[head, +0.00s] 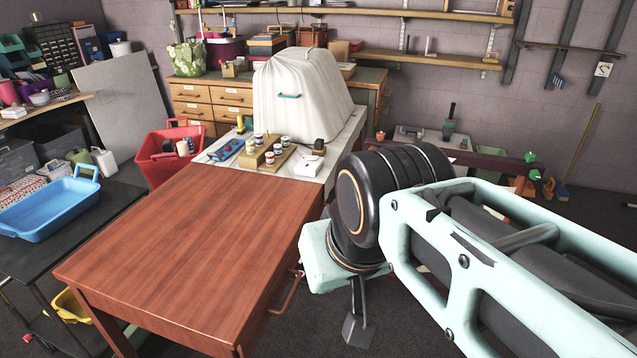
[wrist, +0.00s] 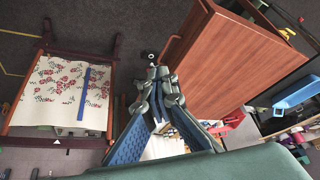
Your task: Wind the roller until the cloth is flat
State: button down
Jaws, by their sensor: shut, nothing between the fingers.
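The cloth (wrist: 50,110) is cream with red flowers and green leaves, in a dark red wooden frame at the left of the wrist view. A blue strip (wrist: 83,92) lies across it. Its upper edge looks slightly wavy; I cannot tell how slack it is. A dark bar (wrist: 50,142) of the frame runs along the cloth's near edge; I cannot pick out the roller's handle. My gripper (wrist: 157,76) is shut and empty, right of the frame and apart from the cloth. In the head view my arm hides most of the frame (head: 490,160).
A blue tray (head: 50,208) is at the left.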

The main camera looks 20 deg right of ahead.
jog(key=w+a+m+b, duration=0.1)
jog(key=w+a+b, duration=0.1)
jog(key=w+a, duration=0.5)
jog(key=shift+w+a+m+h, duration=0.4)
jog(key=shift+a, duration=0.85)
dwell(4.5)
jog(key=c, duration=2.7)
grip_release()
jog(key=o, duration=0.9)
notch_tip(320, 180, up, 6)
jog(key=p, duration=0.4)
jog(key=shift+r, duration=0.15)
